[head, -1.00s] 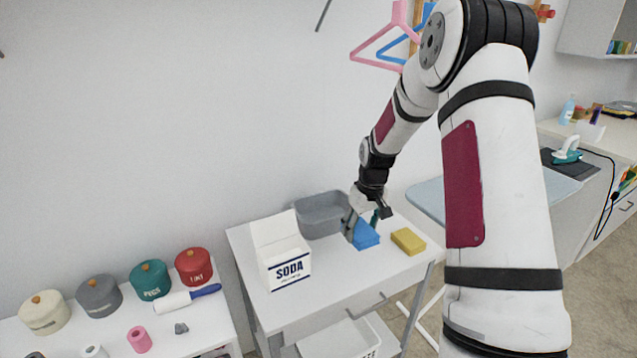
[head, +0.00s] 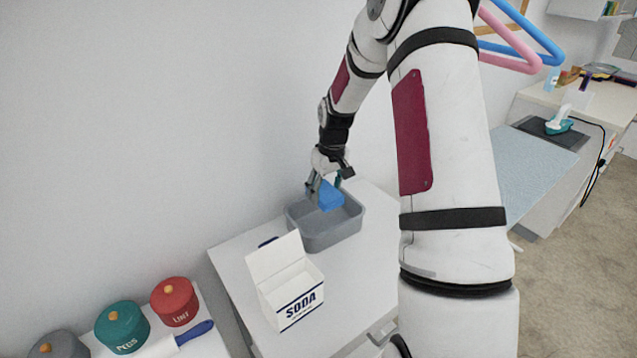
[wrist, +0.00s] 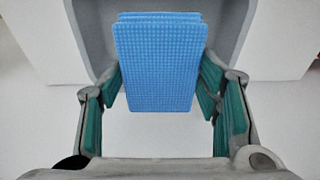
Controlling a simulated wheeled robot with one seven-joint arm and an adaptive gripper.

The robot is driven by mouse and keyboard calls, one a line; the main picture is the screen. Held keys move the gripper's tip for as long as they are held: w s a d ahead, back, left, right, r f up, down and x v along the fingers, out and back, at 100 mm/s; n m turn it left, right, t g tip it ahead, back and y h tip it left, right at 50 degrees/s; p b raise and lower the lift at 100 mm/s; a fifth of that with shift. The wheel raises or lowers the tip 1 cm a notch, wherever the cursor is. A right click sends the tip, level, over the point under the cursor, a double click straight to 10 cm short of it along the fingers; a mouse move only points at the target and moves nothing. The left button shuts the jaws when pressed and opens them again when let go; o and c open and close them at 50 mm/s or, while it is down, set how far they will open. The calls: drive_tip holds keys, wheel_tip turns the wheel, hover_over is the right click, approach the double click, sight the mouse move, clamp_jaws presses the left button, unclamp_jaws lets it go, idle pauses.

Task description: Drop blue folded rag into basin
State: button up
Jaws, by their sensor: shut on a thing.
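The blue folded rag (head: 328,196) is held in my gripper (head: 325,185) above the grey basin (head: 352,226) in the head view. In the wrist view the rag (wrist: 158,62) fills the space between the teal-padded fingers of my gripper (wrist: 162,95), with part of the grey basin (wrist: 228,42) behind it. The basin stands on the white table near the wall. The rag appears to be over the basin's opening; its exact height above the basin floor is hard to tell.
An open white soda box (head: 288,284) stands on the white table (head: 240,262) in front of the basin. Red (head: 174,302) and teal (head: 122,328) lidded canisters stand at lower left. A pale ironing board (head: 535,172) lies to the right.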

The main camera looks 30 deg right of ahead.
drive_tip(key=shift+f+b, duration=0.95)
drive_tip(key=shift+f, duration=1.5)
drive_tip(key=o, duration=1.3)
drive_tip(key=r, duration=0.4)
drive_tip(key=s+r, duration=0.1)
drive_tip(key=r, duration=0.7)
drive_tip(key=shift+s, duration=0.4)
